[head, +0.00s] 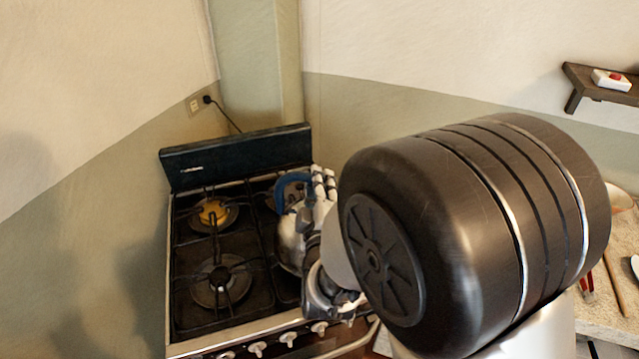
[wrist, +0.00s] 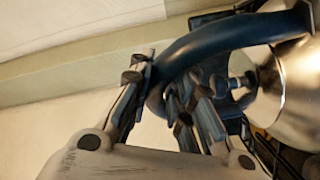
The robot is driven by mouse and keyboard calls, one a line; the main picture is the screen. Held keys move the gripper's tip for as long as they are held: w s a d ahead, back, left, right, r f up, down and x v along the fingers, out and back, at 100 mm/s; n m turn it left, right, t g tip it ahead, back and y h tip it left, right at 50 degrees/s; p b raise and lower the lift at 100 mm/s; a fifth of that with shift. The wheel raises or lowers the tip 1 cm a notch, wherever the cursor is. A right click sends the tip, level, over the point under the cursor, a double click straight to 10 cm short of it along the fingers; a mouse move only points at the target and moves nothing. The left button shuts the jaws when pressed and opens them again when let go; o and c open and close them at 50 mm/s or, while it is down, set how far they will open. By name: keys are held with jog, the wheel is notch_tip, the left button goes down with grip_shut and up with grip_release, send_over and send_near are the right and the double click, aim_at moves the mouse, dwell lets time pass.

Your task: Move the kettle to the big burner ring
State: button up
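The steel kettle (head: 291,243) with its blue arched handle (head: 286,183) is over the right side of the stove (head: 262,262). I cannot tell whether its base touches the grate. My gripper (head: 322,187) is at the handle. In the wrist view the blue handle (wrist: 215,38) runs between my two fingers (wrist: 163,95), which look shut against it; the kettle body (wrist: 292,95) is at the right. On the stove's left side, a front burner ring (head: 220,284) and a rear burner ring with a yellowish cap (head: 213,213) are bare.
The stove's dark raised back panel (head: 235,157) stands behind the burners. Knobs (head: 288,339) line its front edge. A counter (head: 610,300) with utensils lies to the right, below a small wall shelf (head: 590,85). My arm blocks much of the view.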

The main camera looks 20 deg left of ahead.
jog(key=o, duration=0.5)
jog(key=shift+r, duration=0.1)
jog(key=shift+r+p, duration=0.6)
jog(key=shift+p, duration=0.25)
jog(key=p+v, duration=0.4)
jog(key=v, duration=0.2)
jog(key=shift+s+d, duration=0.1)
jog(key=shift+s, duration=0.3)
jog(key=p+v, duration=0.5)
jog(key=p, duration=0.6)
jog(key=shift+s+f, duration=0.1)
jog(key=shift+s, duration=0.05)
